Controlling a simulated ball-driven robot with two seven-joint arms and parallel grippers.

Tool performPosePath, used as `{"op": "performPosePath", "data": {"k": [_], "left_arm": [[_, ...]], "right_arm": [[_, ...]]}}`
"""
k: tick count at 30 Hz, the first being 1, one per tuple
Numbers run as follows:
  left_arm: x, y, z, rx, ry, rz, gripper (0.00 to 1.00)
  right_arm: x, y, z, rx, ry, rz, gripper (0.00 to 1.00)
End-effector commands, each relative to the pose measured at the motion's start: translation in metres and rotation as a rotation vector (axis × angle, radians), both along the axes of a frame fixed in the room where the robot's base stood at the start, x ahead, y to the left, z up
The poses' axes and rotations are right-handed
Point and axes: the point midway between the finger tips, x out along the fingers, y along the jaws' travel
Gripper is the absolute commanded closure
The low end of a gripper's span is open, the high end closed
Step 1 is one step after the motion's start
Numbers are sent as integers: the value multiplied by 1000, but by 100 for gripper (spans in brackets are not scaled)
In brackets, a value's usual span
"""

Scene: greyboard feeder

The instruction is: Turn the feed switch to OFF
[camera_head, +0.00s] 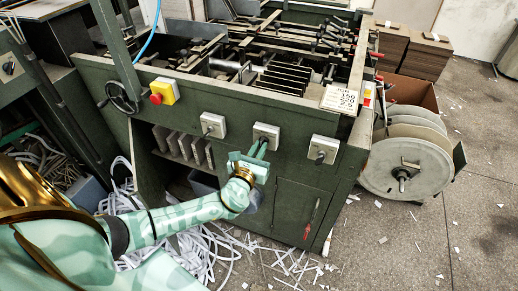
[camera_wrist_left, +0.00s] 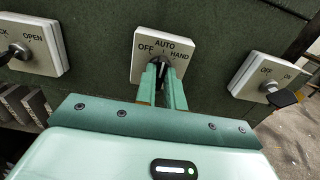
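A white switch plate marked OFF, AUTO and HAND (camera_wrist_left: 143,70) sits on the green machine front, in the middle of three plates; it also shows in the head view (camera_head: 270,130). No label reading "feed" shows. Its black knob (camera_wrist_left: 161,68) points roughly up, near AUTO, and is partly hidden by my fingers. My left gripper (camera_wrist_left: 162,78) reaches this knob, with one finger on each side, and looks shut on it. In the head view my left gripper (camera_head: 260,150) is at the middle plate. My right gripper is not in view.
A plate ending in OPEN (camera_wrist_left: 35,45) is on the left and an OFF/ON plate (camera_wrist_left: 258,70) on the right, each with its own knob. A yellow box with a red button (camera_head: 163,92), a handwheel (camera_head: 122,97) and a reel (camera_head: 405,165) are nearby. Paper strips litter the floor.

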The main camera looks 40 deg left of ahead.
Motion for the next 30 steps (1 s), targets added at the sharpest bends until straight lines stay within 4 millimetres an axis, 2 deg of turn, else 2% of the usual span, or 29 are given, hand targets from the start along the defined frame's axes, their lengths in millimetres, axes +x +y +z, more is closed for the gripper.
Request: {"op": "performPosePath", "data": {"k": [14, 30], "left_arm": [[0, 0, 0, -61, -16, 1, 100], [0, 2, -2, -468, -115, 2, 100]], "right_arm": [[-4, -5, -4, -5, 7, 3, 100], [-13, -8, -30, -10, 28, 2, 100]]}}
